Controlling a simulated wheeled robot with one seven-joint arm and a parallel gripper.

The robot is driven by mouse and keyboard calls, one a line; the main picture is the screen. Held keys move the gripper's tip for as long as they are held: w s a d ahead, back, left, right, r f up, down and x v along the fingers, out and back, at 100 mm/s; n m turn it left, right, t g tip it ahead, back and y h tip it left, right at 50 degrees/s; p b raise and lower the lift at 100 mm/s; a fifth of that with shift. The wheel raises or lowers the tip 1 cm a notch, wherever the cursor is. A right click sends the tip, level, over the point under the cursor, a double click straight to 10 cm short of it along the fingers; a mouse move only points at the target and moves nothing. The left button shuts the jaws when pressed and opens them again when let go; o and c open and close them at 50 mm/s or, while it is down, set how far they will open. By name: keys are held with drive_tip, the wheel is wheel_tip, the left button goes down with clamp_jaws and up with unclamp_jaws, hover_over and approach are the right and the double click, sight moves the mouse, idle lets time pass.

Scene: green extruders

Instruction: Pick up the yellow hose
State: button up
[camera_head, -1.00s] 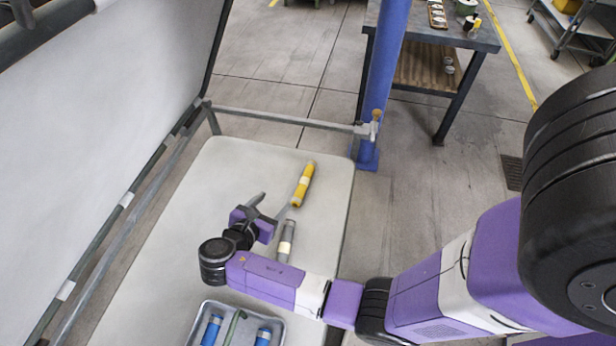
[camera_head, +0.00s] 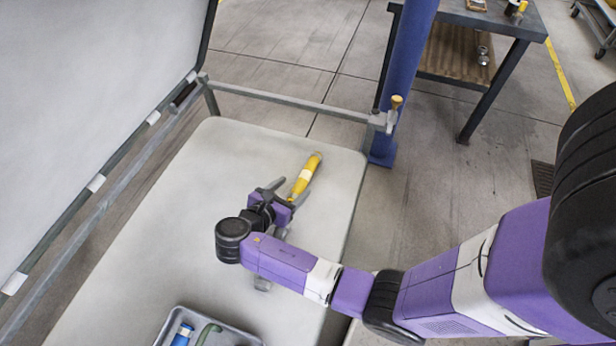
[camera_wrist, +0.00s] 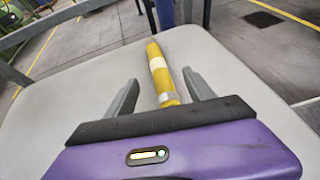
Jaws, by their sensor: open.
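The yellow hose (camera_head: 306,174) lies on the pale table top (camera_head: 240,150) near its far right end. It has a pale band around its middle. My gripper (camera_head: 287,188) is open, with its fingers at the near end of the hose. In the wrist view the hose (camera_wrist: 158,70) lies lengthwise ahead, its near end between the two grey fingers of my gripper (camera_wrist: 160,90). I see a gap between the hose and each finger. I cannot tell how high the fingers are above the table.
A grey tray (camera_head: 166,330) with a blue hose (camera_head: 183,334) and a green item (camera_head: 208,332) sits at the near edge. A metal rail (camera_head: 290,102) and blue post (camera_head: 402,80) stand beyond the table.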

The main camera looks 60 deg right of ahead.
sight(300, 181)
drive_tip(key=b+x, duration=0.1)
drive_tip(key=x, duration=0.6)
drive_tip(key=shift+d+f+b, duration=0.15)
drive_tip(key=shift+d+b, duration=0.1)
drive_tip(key=shift+b, duration=0.05)
clamp_jaws()
